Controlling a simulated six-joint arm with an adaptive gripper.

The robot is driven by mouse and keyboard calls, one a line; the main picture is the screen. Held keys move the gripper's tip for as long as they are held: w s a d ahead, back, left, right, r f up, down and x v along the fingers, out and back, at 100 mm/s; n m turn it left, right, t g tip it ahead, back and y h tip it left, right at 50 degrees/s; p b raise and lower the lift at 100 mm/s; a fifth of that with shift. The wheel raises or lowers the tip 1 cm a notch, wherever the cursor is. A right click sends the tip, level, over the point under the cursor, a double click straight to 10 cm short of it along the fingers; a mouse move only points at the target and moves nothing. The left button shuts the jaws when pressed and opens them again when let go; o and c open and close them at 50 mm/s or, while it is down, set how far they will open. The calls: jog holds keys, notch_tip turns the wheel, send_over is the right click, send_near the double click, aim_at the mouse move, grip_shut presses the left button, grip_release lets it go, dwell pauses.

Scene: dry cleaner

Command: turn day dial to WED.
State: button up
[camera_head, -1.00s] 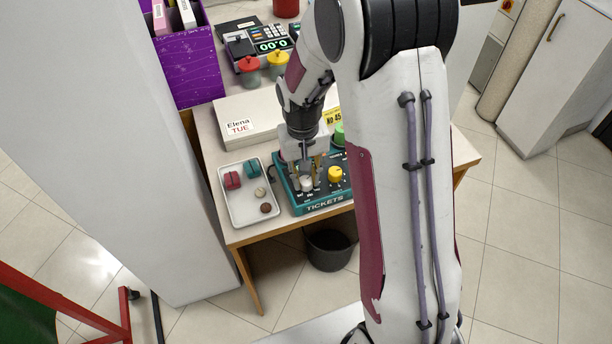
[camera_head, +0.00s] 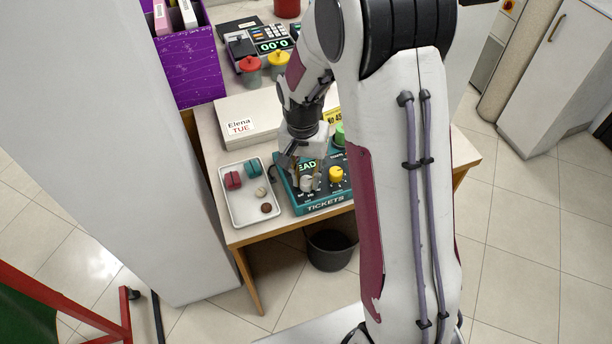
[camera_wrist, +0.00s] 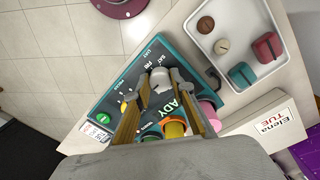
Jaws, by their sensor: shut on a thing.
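The teal ticket box (camera_head: 325,206) stands on the table, marked TICKETS on its front. Its pale day dial (camera_wrist: 161,78) is between my fingertips in the wrist view, with FRI and SAT printed beside it; the head view shows the dial small (camera_head: 306,184). My gripper (camera_wrist: 159,86) is shut on this dial from above. I cannot tell which day the dial points at, as the fingers hide some labels. A yellow knob (camera_head: 336,174) sits to its right on the box.
A white tray (camera_head: 237,213) with several small items stands left of the box. A pale case (camera_head: 218,108) behind carries a card (camera_head: 239,126) reading Elena TUE. A green button (camera_head: 339,135) rises near the box's back. A dark bin (camera_head: 330,250) is below the table.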

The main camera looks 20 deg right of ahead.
aim_at(304, 181)
jog(key=o, duration=1.1)
jog(key=shift+w+r, duration=0.1)
jog(key=shift+r, duration=0.7)
notch_tip(304, 181, up, 10)
jog(key=shift+a+r, duration=0.15)
jog(key=shift+a, duration=0.05)
jog(key=shift+n, duration=0.4)
